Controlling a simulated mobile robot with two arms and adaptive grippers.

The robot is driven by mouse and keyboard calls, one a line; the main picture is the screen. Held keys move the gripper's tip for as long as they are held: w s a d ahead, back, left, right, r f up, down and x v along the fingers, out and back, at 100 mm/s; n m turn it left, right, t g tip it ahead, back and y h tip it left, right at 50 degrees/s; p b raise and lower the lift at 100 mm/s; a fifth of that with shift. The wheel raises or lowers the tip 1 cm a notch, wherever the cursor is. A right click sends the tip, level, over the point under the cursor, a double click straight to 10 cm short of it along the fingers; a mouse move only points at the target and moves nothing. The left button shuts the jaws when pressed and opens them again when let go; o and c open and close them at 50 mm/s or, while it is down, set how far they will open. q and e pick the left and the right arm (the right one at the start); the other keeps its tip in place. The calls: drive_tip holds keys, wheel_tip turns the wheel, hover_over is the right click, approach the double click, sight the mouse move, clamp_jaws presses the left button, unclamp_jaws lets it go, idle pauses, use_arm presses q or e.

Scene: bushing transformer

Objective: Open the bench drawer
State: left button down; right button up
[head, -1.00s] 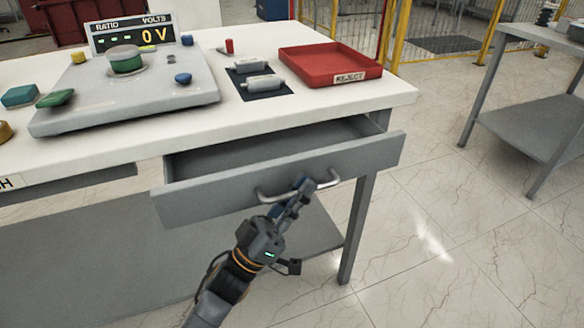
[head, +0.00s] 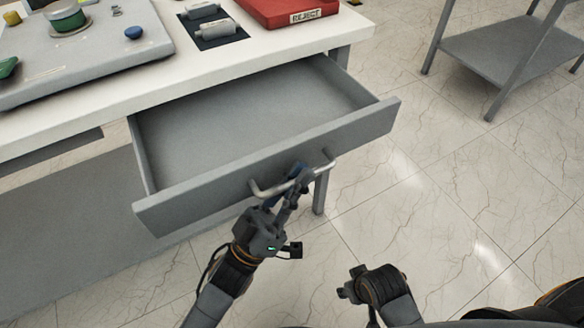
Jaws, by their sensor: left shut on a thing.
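The grey bench drawer (head: 270,115) is pulled well out from under the white bench top, and its inside looks empty. Its front panel (head: 190,197) carries a bent metal bar handle (head: 322,166). My left gripper (head: 298,178) is shut on the handle near its middle, reaching up from below in front of the drawer. Part of the handle is hidden behind the fingers. Part of my right arm shows at the bottom edge, right of the left gripper, clear of the drawer. Its fingers cannot be made out.
On the bench top (head: 90,115) are a grey meter console (head: 100,62), a dark mat with grey cylinders (head: 215,28) and a red REJECT tray (head: 288,10). A bench leg (head: 320,195) stands behind the drawer front. A grey side table (head: 505,50) stands far right. The floor between is clear.

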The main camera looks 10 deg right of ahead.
use_arm(q)
drive_tip(key=shift+f, duration=0.1)
drive_tip(key=c, duration=1.7)
unclamp_jaws()
drive_tip(key=v, duration=1.2)
